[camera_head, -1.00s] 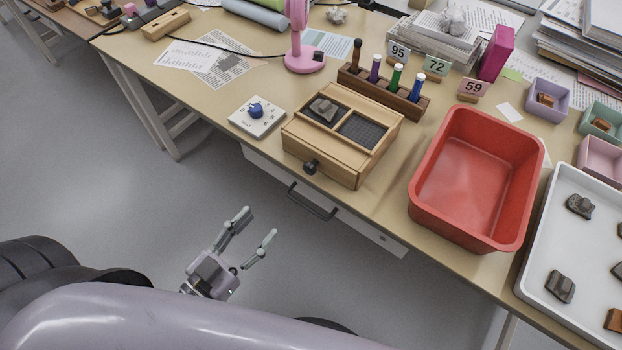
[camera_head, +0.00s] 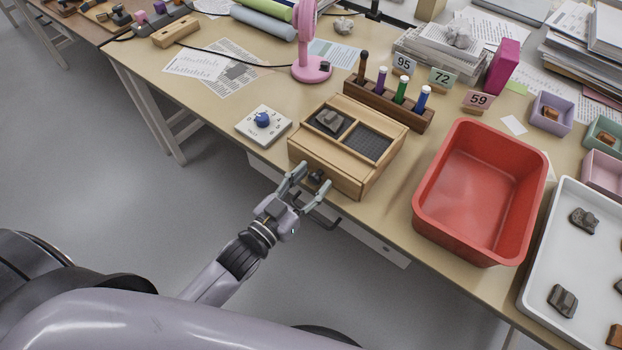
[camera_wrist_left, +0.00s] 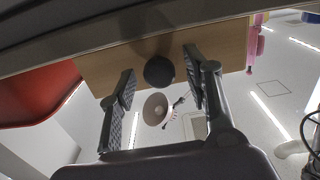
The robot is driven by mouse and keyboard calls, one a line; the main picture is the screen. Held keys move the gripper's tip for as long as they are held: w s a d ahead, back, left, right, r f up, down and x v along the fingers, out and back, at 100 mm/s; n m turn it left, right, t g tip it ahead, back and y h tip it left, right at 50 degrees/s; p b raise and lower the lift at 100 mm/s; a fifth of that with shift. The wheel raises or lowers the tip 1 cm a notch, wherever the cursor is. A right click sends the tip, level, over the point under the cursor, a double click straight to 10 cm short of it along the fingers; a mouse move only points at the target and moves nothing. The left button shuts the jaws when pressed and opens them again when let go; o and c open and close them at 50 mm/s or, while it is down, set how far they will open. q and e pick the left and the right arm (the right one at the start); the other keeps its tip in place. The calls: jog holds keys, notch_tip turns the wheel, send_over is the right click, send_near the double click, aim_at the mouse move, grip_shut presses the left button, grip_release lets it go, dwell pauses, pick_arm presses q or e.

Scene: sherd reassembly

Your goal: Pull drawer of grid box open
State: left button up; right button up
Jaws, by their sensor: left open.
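The wooden grid box (camera_head: 332,157) sits near the front edge of the table, with two dark mesh compartments on top and a grey sherd (camera_head: 329,121) in the left one. Its drawer has a round dark knob (camera_head: 317,177) on the front face. My left gripper (camera_head: 309,187) is open, its fingers on either side of the knob. In the left wrist view the black knob (camera_wrist_left: 159,71) shows between the two open fingers (camera_wrist_left: 160,82), with gaps on both sides. My right gripper is not in view.
A white dial device (camera_head: 263,125) lies left of the box, and a red tub (camera_head: 437,222) stands to its right. A wooden marker rack (camera_head: 388,102) is behind the box.

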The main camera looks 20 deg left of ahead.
pick_arm(q)
jog(key=shift+w, duration=0.15)
grip_shut()
dwell(0.6)
